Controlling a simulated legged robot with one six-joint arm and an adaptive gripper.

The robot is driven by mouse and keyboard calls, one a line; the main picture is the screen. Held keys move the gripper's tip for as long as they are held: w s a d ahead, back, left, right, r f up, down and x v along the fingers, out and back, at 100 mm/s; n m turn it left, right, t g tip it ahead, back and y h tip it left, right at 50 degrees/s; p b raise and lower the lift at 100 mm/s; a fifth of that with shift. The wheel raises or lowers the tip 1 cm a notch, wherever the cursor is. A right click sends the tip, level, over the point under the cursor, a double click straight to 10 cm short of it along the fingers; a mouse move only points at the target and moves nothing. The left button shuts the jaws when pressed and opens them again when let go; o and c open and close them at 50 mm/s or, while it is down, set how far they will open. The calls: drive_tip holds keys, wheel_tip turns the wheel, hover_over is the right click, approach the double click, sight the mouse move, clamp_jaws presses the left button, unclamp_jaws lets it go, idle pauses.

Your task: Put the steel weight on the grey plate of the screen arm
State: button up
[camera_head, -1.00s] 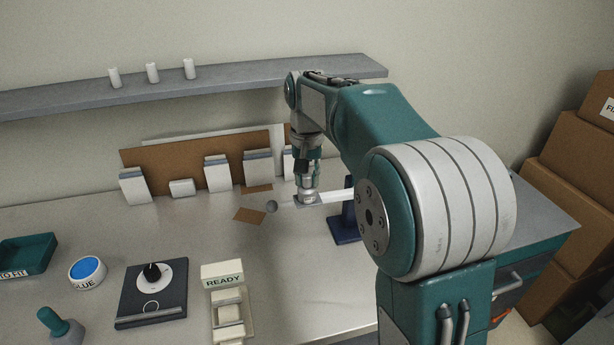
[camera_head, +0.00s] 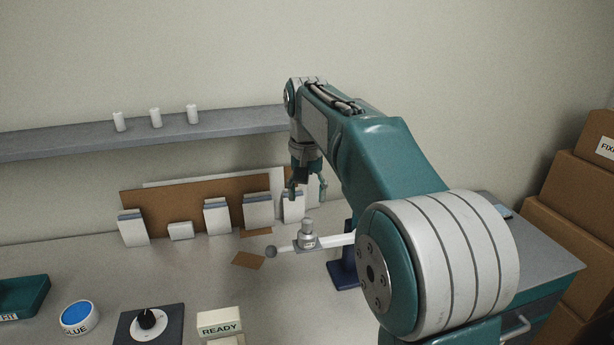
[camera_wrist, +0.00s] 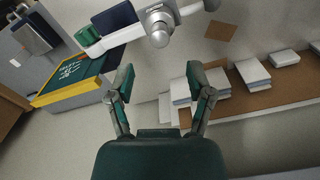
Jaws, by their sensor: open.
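The steel weight (camera_head: 307,230) stands upright on the screen arm, over its small grey plate, which is mostly hidden beneath it. The white screen arm (camera_head: 334,240) ends in a grey ball (camera_head: 271,252) on the left and has a dark blue post (camera_head: 342,272). My gripper (camera_head: 307,194) is open and empty above the weight, apart from it. In the wrist view my gripper's spread fingers (camera_wrist: 158,78) have nothing between them, and the weight (camera_wrist: 158,24) shows beyond them at the top.
White boxes (camera_head: 217,218) stand along a brown board behind the arm. A brown card (camera_head: 248,260) lies on the counter. A dial box (camera_head: 147,318), glue pot (camera_head: 79,316) and READY sign (camera_head: 220,325) are at the front. A shelf (camera_head: 60,145) runs along the wall.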

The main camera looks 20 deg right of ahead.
sight(307, 219)
drive_tip(key=shift+r, duration=2.4)
drive_tip(key=s+f+n+t, duration=0.2)
drive_tip(key=s+t, duration=0.1)
drive_tip(key=s, duration=1.2)
drive_tip(key=s+f+n+t, duration=0.1)
drive_tip(key=s+f+t, duration=0.1)
drive_tip(key=s+f, duration=0.8)
drive_tip(key=shift+s+f+n+t, duration=0.25)
drive_tip(key=shift+s+n+t, duration=0.05)
drive_tip(key=shift+s, duration=0.8)
